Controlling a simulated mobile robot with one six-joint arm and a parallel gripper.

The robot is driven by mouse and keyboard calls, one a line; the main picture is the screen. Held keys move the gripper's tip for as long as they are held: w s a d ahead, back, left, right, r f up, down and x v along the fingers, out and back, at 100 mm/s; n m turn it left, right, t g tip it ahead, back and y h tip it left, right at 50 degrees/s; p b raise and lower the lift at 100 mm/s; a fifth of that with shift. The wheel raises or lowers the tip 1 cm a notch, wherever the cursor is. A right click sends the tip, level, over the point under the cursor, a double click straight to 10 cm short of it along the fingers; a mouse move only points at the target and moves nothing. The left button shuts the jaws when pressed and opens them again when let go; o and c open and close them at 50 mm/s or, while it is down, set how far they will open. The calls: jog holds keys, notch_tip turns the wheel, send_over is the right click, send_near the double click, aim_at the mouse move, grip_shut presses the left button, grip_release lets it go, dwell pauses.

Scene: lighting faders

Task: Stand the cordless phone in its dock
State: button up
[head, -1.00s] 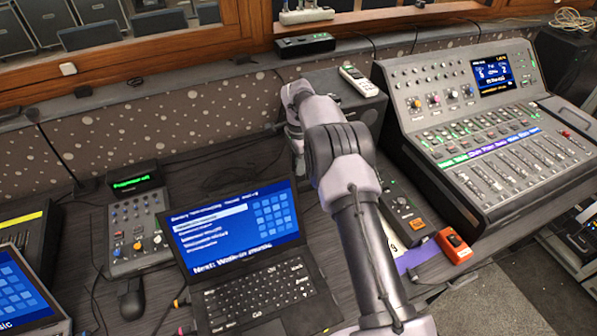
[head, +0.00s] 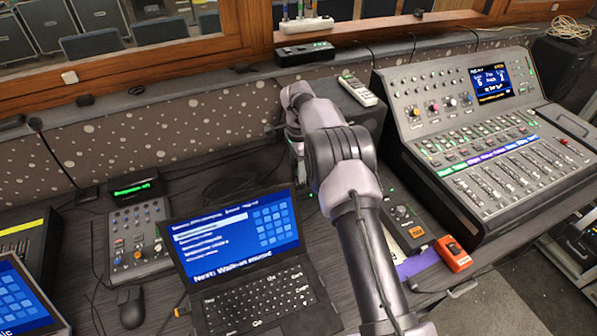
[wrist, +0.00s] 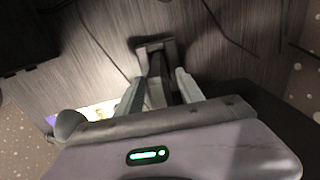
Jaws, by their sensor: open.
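A pale handset with dark keys (head: 357,90), which looks like a cordless phone, lies on top of a dark box at the back of the desk. My gripper (wrist: 159,76) is open in the wrist view, pointing down at the desk. A dark, narrow object with a squarish end (wrist: 155,46) shows between and just beyond its fingers; I cannot tell whether it is the dock or another handset, or whether the fingers touch it. In the head view my arm hides the gripper and that spot.
The dark box (head: 362,116) stands behind my arm, with the mixing console (head: 470,135) to its right. An open laptop (head: 232,240) and a small control panel (head: 138,235) lie left. An orange-red device (head: 453,252) sits near the front edge. A dark case (head: 305,53) rests on the back ledge.

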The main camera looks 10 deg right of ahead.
notch_tip(320, 180, up, 10)
jog(key=p, duration=0.2)
jog(key=shift+f+p, duration=0.1)
jog(key=shift+p, duration=0.3)
jog(key=s+a+r+n+t+y, duration=0.1)
jog(key=s+r+n, duration=0.2)
jog(key=s+r, duration=0.6)
jog(key=s+a+r+n+t, duration=0.15)
jog(key=s+r, duration=0.45)
jog(key=r, duration=0.6)
jog(key=s+a+f+n+t+y, duration=0.1)
jog(key=s+n+t, duration=0.2)
jog(key=s, duration=2.3)
jog(key=n, duration=0.4)
jog(key=shift+s+a+f, duration=0.15)
jog(key=shift+a+f, duration=0.05)
jog(key=shift+f, duration=0.15)
